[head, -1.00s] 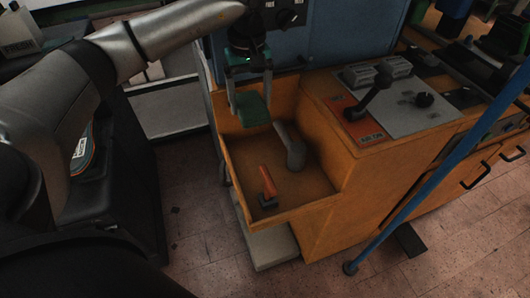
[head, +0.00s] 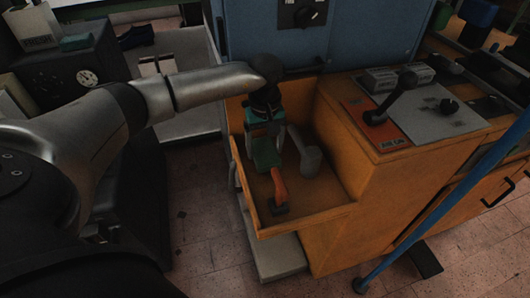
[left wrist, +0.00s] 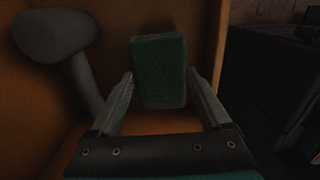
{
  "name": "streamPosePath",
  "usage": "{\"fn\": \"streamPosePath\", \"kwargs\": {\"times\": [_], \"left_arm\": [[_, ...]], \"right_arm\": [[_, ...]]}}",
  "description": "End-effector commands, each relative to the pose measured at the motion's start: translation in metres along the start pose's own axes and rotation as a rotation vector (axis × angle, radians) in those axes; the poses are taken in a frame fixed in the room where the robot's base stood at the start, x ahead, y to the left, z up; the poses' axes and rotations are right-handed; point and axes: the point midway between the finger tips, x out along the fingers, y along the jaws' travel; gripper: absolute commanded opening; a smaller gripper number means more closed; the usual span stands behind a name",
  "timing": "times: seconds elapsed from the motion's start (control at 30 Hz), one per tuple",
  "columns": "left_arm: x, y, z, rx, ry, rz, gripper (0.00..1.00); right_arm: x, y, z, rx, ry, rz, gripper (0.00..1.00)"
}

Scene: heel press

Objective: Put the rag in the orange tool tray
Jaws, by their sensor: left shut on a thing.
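The rag, a green folded block (head: 266,154), is between the fingers of my left gripper (head: 264,140), which is shut on it. They are low inside the orange tool tray (head: 325,214), near its back left part. In the left wrist view the rag (left wrist: 158,70) stands between the two fingertips (left wrist: 160,88), with the tray's orange wall behind it. Whether the rag touches the tray floor cannot be told. My right gripper is not in view.
A grey tool (head: 310,160) with a rounded head stands in the tray to the right of the rag. An orange-handled tool (head: 279,186) lies just in front of it. A lever panel (head: 390,135) is on the right, and a blue pole (head: 440,205) slants across.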

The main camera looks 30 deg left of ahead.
Motion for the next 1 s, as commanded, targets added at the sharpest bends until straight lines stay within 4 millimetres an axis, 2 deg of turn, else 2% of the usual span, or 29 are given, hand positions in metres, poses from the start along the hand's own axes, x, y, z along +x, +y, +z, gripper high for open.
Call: {"fn": "streamPosePath", "kwargs": {"times": [0.03,0.17,0.63,0.67,0.8,1.0], "left_arm": [[0.008,0.000,0.001,0.000,-0.002,-0.001,0.29],[0.017,0.000,0.000,0.001,-0.001,0.000,0.29],[0.021,0.000,0.000,0.001,0.000,0.000,0.29],[0.021,0.000,0.000,0.001,0.000,0.000,0.85],[0.020,0.000,0.000,0.001,0.000,0.000,1.00],[0.020,0.000,0.000,0.001,0.000,0.000,1.00]], "right_arm": [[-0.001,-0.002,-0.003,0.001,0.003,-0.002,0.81],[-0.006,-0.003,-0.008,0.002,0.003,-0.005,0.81],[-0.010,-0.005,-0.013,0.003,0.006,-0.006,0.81],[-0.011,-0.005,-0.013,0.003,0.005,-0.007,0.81],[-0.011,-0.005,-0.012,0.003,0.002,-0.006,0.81],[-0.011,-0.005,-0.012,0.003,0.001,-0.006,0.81]]}}
